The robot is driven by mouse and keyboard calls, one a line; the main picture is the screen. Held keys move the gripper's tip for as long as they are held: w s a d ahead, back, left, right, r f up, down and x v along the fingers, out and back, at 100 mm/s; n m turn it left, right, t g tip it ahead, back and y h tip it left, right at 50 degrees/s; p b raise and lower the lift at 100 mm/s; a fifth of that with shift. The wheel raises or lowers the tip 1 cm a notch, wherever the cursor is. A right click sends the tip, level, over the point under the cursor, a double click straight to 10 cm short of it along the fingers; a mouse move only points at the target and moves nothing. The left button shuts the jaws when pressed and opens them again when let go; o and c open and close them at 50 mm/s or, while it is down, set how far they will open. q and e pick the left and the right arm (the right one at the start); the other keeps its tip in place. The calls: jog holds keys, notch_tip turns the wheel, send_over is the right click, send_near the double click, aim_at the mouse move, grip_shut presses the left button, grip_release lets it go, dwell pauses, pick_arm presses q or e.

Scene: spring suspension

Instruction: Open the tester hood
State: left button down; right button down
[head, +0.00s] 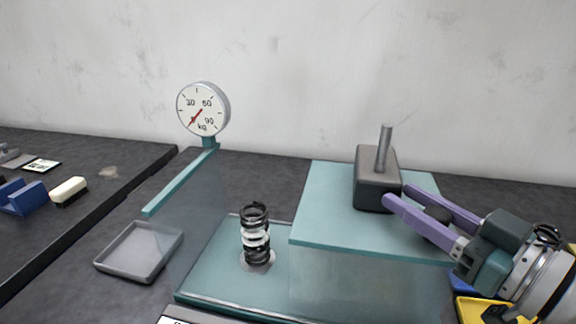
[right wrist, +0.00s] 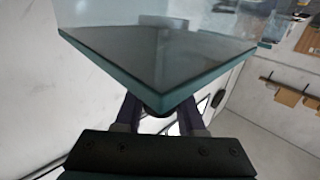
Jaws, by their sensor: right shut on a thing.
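The tester has a teal base (head: 215,272) with a black coil spring (head: 255,236) standing upright on it. The hood (head: 325,230) has a teal top and clear sides and stands over the right part of the base, right of the spring. A glass panel with teal edges (right wrist: 150,85) fills the upper middle of the right wrist view. My right gripper (head: 398,195) reaches in from the right at the hood's top, its purple fingers shut on a small dark knob (head: 437,214). The knob's lower part is hidden. My left gripper is out of view.
A grey block with an upright rod (head: 376,185) stands at the hood's top. A round kg dial (head: 203,108) stands behind a teal bar (head: 180,180). A grey tray (head: 140,250) lies left of the base. Yellow (head: 470,308) and blue items lie under my right arm.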

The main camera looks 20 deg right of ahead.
jog(key=shift+s+d, duration=0.35)
jog(key=shift+d, duration=0.1)
jog(key=c, duration=0.5)
grip_release()
jog(key=s+d, duration=0.2)
jog(key=s, duration=0.7)
jog(key=shift+s, duration=0.35)
jog(key=shift+s, duration=0.1)
